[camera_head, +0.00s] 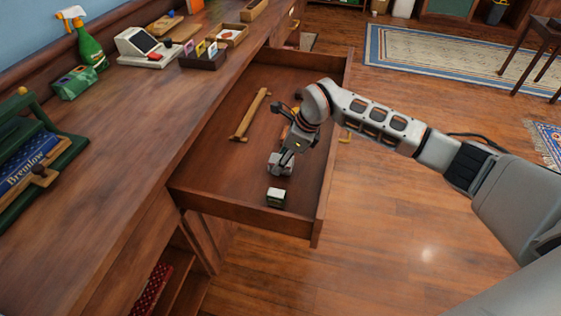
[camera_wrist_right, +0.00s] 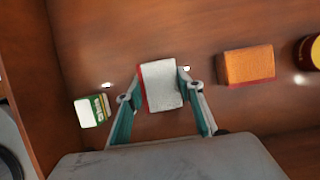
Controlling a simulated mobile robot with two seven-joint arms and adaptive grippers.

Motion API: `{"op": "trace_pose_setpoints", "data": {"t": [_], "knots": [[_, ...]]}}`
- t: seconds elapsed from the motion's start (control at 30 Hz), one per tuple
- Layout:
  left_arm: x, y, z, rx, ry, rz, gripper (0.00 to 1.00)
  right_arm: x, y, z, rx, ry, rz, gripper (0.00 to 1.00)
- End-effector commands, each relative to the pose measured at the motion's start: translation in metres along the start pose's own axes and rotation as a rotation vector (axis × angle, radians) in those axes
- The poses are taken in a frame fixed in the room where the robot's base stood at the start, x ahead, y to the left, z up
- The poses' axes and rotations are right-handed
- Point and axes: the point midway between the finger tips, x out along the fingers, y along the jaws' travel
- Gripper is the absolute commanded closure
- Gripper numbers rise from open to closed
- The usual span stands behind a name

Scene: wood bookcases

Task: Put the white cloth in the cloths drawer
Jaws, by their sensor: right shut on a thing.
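The open wooden drawer (camera_head: 222,165) sticks out from the counter. My right gripper (camera_head: 281,160) reaches down into it, near its front end. My left gripper is not in view.
A small green and white box (camera_head: 276,197) and a wooden tool (camera_head: 250,115) lie in the drawer. An orange block (camera_wrist_right: 248,67) and a dark round thing (camera_wrist_right: 311,52) lie beside the cloth. The counter holds a green spray bottle (camera_head: 88,42) and a card terminal (camera_head: 148,47).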

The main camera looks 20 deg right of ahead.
Motion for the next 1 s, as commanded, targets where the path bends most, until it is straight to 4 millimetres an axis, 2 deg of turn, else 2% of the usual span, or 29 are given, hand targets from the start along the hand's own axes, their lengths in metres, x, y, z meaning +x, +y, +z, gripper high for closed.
{"op": "trace_pose_setpoints", "data": {"t": [0.07,0.27,0.43,0.47,0.5,0.87,1.0], "knots": [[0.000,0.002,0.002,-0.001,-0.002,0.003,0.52,0.009,0.001,-0.004,0.001,0.001,0.002,0.83],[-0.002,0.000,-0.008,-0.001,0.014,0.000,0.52,0.007,-0.001,-0.003,-0.001,0.000,-0.002,0.83],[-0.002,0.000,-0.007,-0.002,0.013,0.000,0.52,0.010,0.000,-0.005,0.000,0.001,0.000,0.83],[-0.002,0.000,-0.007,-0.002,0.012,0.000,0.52,0.010,0.000,-0.004,0.000,0.000,0.000,0.56],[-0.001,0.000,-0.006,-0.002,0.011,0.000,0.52,0.010,0.000,-0.004,0.000,0.000,-0.001,0.47],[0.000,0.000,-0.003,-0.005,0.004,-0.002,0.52,0.008,0.000,-0.004,-0.001,0.000,-0.001,0.47],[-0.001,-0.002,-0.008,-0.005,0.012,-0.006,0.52,-0.006,-0.002,-0.002,-0.002,-0.002,-0.006,0.47]]}}
